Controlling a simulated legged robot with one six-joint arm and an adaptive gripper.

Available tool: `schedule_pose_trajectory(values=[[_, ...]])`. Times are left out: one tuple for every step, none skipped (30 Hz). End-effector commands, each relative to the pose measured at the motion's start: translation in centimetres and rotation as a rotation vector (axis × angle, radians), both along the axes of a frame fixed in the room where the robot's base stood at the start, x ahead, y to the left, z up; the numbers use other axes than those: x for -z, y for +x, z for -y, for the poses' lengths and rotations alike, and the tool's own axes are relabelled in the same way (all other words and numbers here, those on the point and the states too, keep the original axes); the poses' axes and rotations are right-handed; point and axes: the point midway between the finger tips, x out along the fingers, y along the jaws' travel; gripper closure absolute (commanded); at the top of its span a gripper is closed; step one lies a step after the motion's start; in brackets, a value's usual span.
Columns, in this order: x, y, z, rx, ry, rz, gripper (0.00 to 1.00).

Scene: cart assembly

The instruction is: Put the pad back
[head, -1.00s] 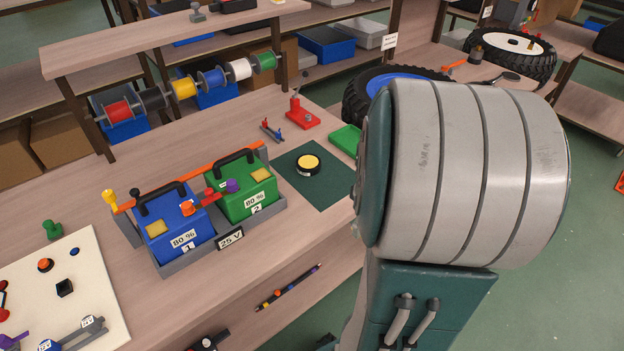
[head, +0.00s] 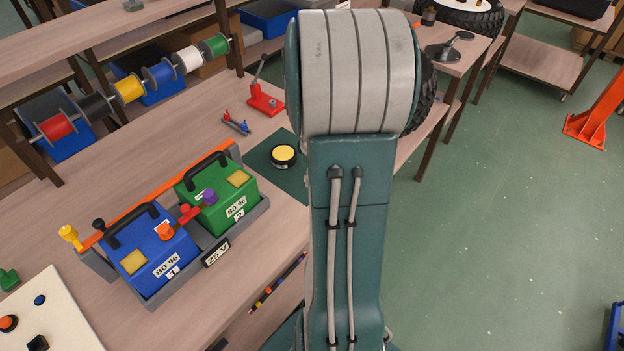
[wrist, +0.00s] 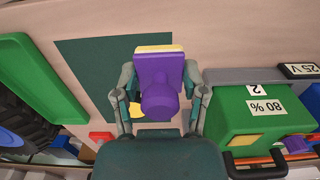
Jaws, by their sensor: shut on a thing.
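In the wrist view my gripper (wrist: 160,84) is shut on a purple pad (wrist: 158,70) with a round knob and a thin yellow layer (wrist: 159,48) along its far edge. The pad is held over the bench, near a dark green mat (wrist: 90,70). The mat also shows in the head view (head: 262,158), carrying a round black-rimmed yellow disc (head: 284,155). In the wrist view the held pad partly covers a yellow patch (wrist: 136,110), probably this disc. In the head view my arm hides the gripper and the mat's right part.
Blue (head: 155,250) and green (head: 220,200) batteries stand in a grey tray left of the mat. A red stand (head: 265,100) and a small blue-and-red piece (head: 236,123) are behind it. The wrist view shows a green tray (wrist: 40,80) and a dark tyre (wrist: 22,118).

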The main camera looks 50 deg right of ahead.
Motion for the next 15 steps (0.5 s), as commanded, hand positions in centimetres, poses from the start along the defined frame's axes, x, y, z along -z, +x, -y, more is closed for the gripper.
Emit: schedule_pose_trajectory(values=[[0.5, 0.7, 0.7, 0.000, 0.002, -0.002, 1.00], [0.8, 1.1, 1.1, 0.000, 0.002, -0.002, 1.00], [1.1, 1.6, 1.6, 0.000, 0.002, -0.002, 1.00], [1.6, 1.9, 1.9, 0.000, 0.003, -0.002, 1.00], [2.1, 2.2, 2.1, 0.000, 0.003, -0.003, 1.00], [2.7, 2.5, 2.4, 0.000, 0.004, -0.004, 1.00], [3.2, 2.8, 2.7, -0.001, 0.003, -0.003, 1.00], [3.6, 3.1, 3.0, -0.001, 0.003, -0.003, 1.00], [4.2, 3.4, 3.4, 0.000, 0.003, -0.003, 1.00], [4.6, 3.7, 3.6, -0.001, 0.003, -0.003, 1.00], [5.1, 3.9, 3.8, -0.001, 0.003, -0.003, 1.00], [5.5, 4.2, 4.1, -0.001, 0.002, -0.002, 1.00], [5.7, 4.4, 4.3, -0.001, 0.001, -0.001, 1.00], [5.9, 4.5, 4.4, 0.000, 0.001, -0.001, 1.00], [6.2, 4.6, 4.5, 0.000, 0.001, -0.001, 1.00]])
